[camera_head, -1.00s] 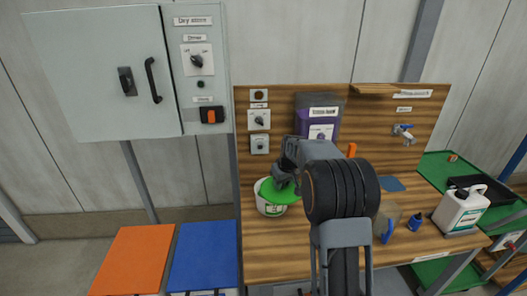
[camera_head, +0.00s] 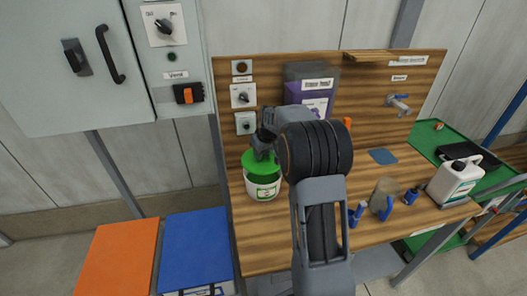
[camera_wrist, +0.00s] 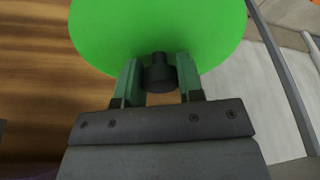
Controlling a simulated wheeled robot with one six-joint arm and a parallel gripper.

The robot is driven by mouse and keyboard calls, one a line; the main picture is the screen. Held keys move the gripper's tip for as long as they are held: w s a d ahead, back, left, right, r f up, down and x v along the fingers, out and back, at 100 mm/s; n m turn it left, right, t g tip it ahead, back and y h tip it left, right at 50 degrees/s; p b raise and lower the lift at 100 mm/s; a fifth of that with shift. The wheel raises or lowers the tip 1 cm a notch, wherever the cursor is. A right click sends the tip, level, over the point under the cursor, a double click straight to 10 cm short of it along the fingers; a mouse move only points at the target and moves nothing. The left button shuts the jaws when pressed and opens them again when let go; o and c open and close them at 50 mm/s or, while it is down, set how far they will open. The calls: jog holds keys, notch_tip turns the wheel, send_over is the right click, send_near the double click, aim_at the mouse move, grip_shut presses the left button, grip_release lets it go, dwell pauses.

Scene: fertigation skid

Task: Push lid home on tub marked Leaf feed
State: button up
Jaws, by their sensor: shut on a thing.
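A white tub (camera_head: 263,187) with a green-edged label stands at the left end of the wooden bench. Its label is too small to read. A green lid (camera_head: 260,162) lies over the tub's mouth; I cannot tell whether it is fully seated. My gripper (camera_head: 264,146) is above the lid. The tub is hidden in the wrist view.
On the bench (camera_head: 290,245) stand a clear jug (camera_head: 384,193), a small blue bottle (camera_head: 411,196) and a white jerrycan (camera_head: 456,180). A purple container (camera_head: 309,98) is at the back. The wooden panel carries switches and a tap (camera_head: 398,102). The bench's front left is clear.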

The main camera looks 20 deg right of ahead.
aim_at(264, 160)
jog(key=shift+f, duration=0.65)
jog(key=shift+s+f+b, duration=0.2)
jog(key=shift+f+b, duration=0.3)
jog(key=shift+b, duration=0.25)
jog(key=shift+f+b, duration=0.3)
dwell(0.6)
jog(key=shift+f+b, duration=0.45)
jog(key=shift+f, duration=0.1)
jog(key=shift+f+b, duration=0.6)
dwell(1.3)
jog(key=o, duration=0.8)
jog(key=shift+r, duration=0.2)
